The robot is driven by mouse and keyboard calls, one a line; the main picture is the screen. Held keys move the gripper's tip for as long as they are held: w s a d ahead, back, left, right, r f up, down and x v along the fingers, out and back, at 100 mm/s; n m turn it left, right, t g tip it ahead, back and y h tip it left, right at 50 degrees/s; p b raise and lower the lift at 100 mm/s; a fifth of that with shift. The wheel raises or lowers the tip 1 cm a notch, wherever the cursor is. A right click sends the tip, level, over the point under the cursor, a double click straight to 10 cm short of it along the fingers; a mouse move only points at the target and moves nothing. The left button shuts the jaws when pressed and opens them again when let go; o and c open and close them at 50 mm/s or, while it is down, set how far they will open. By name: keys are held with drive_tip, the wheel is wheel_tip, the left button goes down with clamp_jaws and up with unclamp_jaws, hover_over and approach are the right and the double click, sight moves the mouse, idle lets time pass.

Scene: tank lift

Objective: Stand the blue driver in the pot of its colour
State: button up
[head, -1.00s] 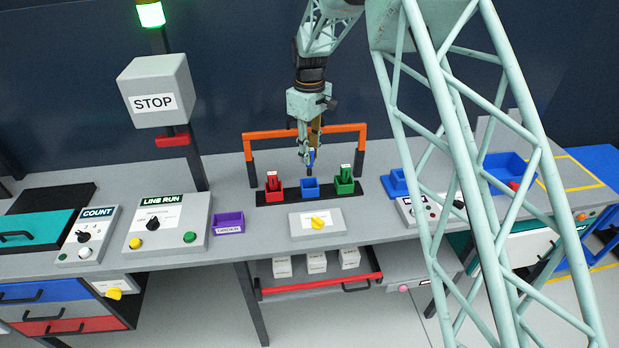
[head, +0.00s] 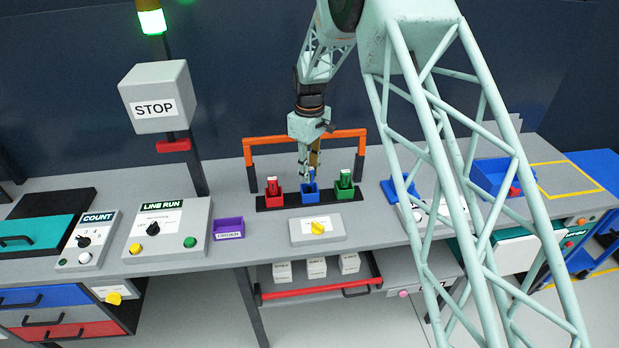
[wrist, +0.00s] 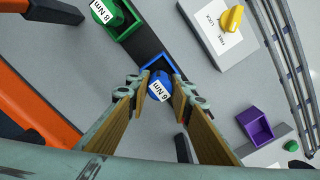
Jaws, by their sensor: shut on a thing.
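The blue driver, with a white 6 Nm label on its round top (wrist: 160,86), is upright between the two pads of my gripper (wrist: 161,99). In the head view my gripper (head: 306,176) is shut on the blue driver (head: 310,185), directly over the blue pot (head: 310,197). The driver's lower end appears to be down in the pot; the wrist view shows only part of the pot's rim (wrist: 152,62) beyond the driver. I cannot tell whether it touches the bottom.
A red pot (head: 274,201) with a red driver stands left of the blue pot, and a green pot (head: 345,191) with a green driver stands right. An orange arch (head: 345,132) rises behind. A panel with a yellow knob (head: 317,229) is in front.

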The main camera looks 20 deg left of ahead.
drive_tip(key=shift+f, duration=1.2)
drive_tip(key=shift+f, duration=0.15)
drive_tip(key=o, duration=1)
drive_tip(key=shift+c, duration=0.2)
wheel_tip(320, 180, up, 12)
drive_tip(key=shift+r, duration=0.1)
drive_tip(key=shift+r, duration=0.1)
idle(0.3)
